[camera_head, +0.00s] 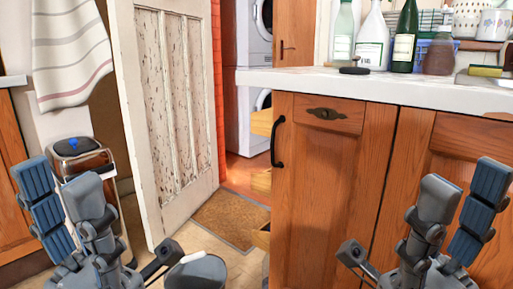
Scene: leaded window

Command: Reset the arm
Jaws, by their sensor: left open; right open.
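My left gripper (68,203) is at the lower left of the head view, fingers pointing up and spread apart, with nothing between them. It shows in front of a dark-topped bin. My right gripper (459,207) is at the lower right, also with fingers spread and empty. It shows in front of the wooden cabinet doors (327,180), below the counter. I cannot tell how far it is from the doors. The lower parts of both arms are cut off by the picture's bottom edge.
A white counter (410,90) carries several bottles, including a green one (405,38). A worn white door (172,100) stands open, with a brown doormat (232,217) beside it. The bin (80,150) stands at left below a hanging towel (70,50). White stacked machines (247,35) show beyond the doorway.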

